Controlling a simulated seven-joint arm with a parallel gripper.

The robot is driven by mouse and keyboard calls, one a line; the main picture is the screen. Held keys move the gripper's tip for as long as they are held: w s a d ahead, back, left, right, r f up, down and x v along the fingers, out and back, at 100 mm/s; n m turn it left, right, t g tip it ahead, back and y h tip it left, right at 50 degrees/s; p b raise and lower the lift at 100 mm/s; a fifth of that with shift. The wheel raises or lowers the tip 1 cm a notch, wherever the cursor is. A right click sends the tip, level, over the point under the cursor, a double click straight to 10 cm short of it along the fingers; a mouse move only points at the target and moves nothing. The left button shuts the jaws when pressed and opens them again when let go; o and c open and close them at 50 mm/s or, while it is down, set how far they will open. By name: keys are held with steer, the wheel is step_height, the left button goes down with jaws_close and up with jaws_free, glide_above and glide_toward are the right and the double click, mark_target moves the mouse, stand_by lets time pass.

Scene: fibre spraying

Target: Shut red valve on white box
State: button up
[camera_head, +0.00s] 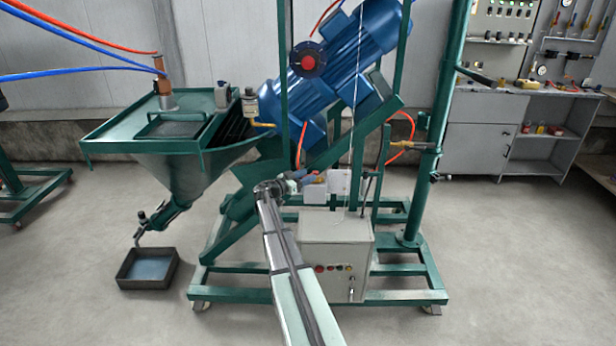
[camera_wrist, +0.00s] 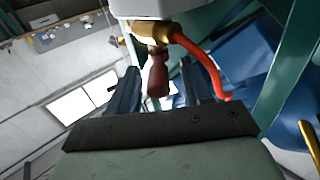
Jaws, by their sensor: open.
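The red valve handle (camera_wrist: 157,76) hangs from a brass fitting (camera_wrist: 152,32) on the white box (camera_wrist: 150,8) in the wrist view. My gripper (camera_wrist: 159,68) is open, with one dark finger on each side of the red handle. Gaps show between the fingers and the handle. In the head view my gripper (camera_head: 312,178) is at the small white boxes (camera_head: 340,183) above the larger pale control cabinet (camera_head: 322,238). The valve is too small and partly hidden there to make out clearly.
A red hose (camera_wrist: 202,62) curves from the brass fitting, close beside the right finger. Green frame bars (camera_head: 375,170) and a big blue motor (camera_head: 335,60) stand around and above my gripper. A hopper (camera_head: 180,165) and a tray (camera_head: 148,268) are to the left.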

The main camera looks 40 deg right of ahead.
steer(key=shift+s+d, duration=0.1)
steer(key=shift+d, duration=0.6)
jaws_close()
